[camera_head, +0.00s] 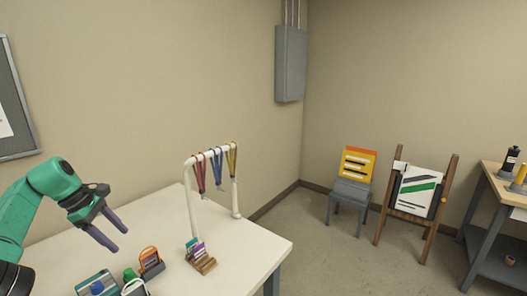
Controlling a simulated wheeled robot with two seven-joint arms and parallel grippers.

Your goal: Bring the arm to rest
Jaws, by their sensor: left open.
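My left arm (22,215), green with dark joints, comes in from the left. My left gripper (117,239) has dark purple-grey fingers pointing down and to the right. Its fingers are apart with nothing between them. It hangs over the left part of the white table (240,262), above several small items. My right gripper is not in view.
A white rack (189,200) holds red, blue and yellow lanyards. A wooden card holder (203,262), an orange-and-black item (151,262) and a green-topped item (130,278) are on the table. A grey chair (350,193), wooden easel (427,238) and side bench (508,192) stand beyond.

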